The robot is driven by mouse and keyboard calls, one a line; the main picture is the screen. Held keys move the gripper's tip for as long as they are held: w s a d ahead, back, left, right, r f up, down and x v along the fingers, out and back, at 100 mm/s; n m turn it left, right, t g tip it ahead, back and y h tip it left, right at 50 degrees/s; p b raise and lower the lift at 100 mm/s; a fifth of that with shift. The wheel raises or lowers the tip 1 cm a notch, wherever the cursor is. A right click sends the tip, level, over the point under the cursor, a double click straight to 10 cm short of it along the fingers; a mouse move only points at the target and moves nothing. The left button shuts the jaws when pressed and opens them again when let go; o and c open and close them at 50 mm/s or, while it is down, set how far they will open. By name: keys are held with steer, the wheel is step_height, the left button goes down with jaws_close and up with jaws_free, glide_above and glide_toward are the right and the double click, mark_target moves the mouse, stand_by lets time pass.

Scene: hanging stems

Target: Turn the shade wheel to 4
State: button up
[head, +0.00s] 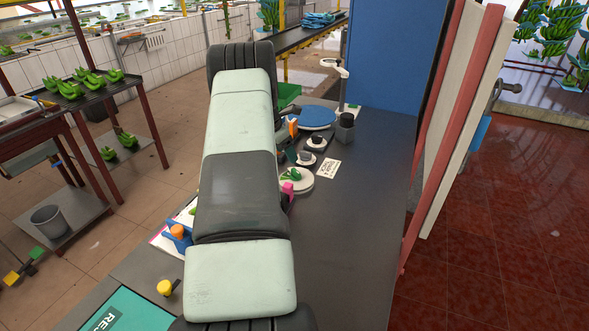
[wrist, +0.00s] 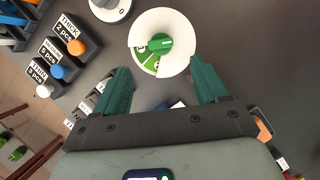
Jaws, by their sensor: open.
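The shade wheel (wrist: 180,24) is a white disc with a green knob (wrist: 160,44) at its centre and a cut-out at lower left showing green segments. The number marks there are too small to read surely. In the head view a pale disc with a green knob (head: 297,180) shows beside my arm, partly covered by it. My gripper (wrist: 160,74) is open and empty. Its two green fingers are spread left and right, with the knob centred beyond their tips and apart from them.
Black labelled blocks with an orange knob (wrist: 76,47), a blue one (wrist: 57,71) and a white one (wrist: 43,91) stand left of the wheel. Another white dial (wrist: 112,8) sits above it. In the head view, a blue round plate (head: 317,117) lies farther back; the table's right side is clear.

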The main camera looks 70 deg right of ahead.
mark_target(295, 171)
steer(key=x, duration=0.9)
steer(key=shift+d+f, duration=0.1)
steer(key=shift+f, duration=0.25)
steer(key=c, duration=1.1)
steer(key=shift+o, duration=0.2)
steer(key=shift+w+d+m+g+y, duration=0.1)
steer(key=shift+m+g+y, duration=0.2)
steer(key=shift+m, duration=0.85)
steer(key=shift+d+m+g+y, duration=0.1)
steer(key=shift+m+g+y, duration=0.15)
steer(key=shift+m, duration=0.9)
steer(key=shift+a, duration=0.1)
steer(key=o, duration=1.1)
steer(key=shift+c, duration=0.2)
steer(key=v, duration=1)
steer(key=shift+w+r, duration=0.15)
steer(key=shift+r, duration=0.25)
